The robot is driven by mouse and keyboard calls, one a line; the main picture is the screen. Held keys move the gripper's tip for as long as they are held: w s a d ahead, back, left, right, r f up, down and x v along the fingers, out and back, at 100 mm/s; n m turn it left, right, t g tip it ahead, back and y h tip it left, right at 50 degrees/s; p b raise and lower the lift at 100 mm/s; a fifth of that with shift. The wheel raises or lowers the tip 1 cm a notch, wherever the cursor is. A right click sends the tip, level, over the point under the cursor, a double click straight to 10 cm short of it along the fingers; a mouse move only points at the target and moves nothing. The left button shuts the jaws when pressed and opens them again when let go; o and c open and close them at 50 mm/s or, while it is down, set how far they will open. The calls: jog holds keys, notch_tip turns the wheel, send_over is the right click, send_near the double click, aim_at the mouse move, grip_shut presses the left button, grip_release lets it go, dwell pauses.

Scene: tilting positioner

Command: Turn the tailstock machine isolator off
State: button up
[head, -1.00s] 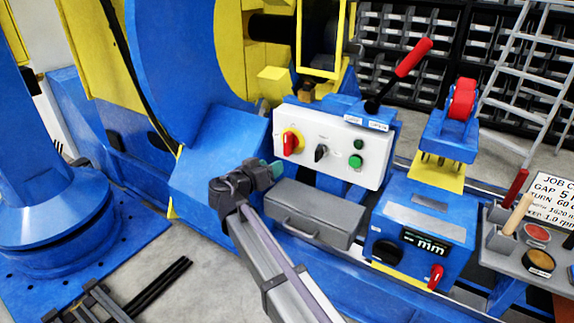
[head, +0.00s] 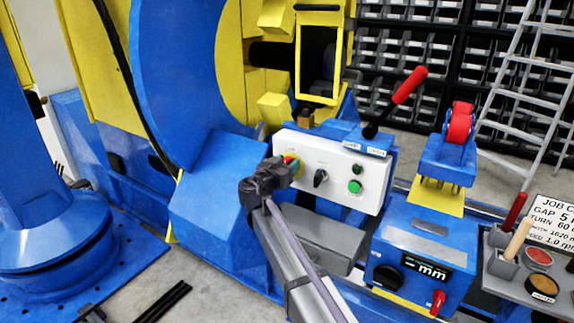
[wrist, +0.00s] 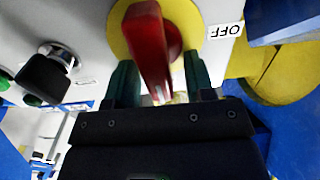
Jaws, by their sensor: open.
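The isolator is a red rotary handle (wrist: 150,45) on a round yellow plate (wrist: 193,20), with an "OFF" label (wrist: 227,31) beside it that reads upside down in the wrist view. In the head view the isolator (head: 292,162) is at the left end of a white control panel (head: 336,152), mostly hidden by my gripper. My gripper (head: 281,170) is open in front of it. In the wrist view its two green fingers (wrist: 160,80) stand on either side of the red handle, with the handle's near end between them. I cannot tell whether they touch it.
A black selector (head: 320,178) and green buttons (head: 355,186) are close by on the panel. A grey box (head: 325,238) is below it. A red-gripped lever (head: 405,85) rises above the panel. A blue unit with a display (head: 420,250) stands to the right.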

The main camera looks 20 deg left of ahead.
jog(key=shift+c, duration=0.4)
grip_shut()
jog(key=shift+n, duration=0.3)
jog(key=n, duration=0.4)
jog(key=shift+a+f, duration=0.1)
jog(key=shift+a, duration=0.3)
jog(key=n, duration=0.4)
jog(key=f+n+b, duration=0.1)
jog(key=n, duration=0.3)
jog(key=a+n+b, duration=0.1)
jog(key=n, duration=0.4)
jog(key=shift+w+f, duration=0.15)
jog(key=shift+f, duration=0.25)
jog(key=shift+n, duration=0.3)
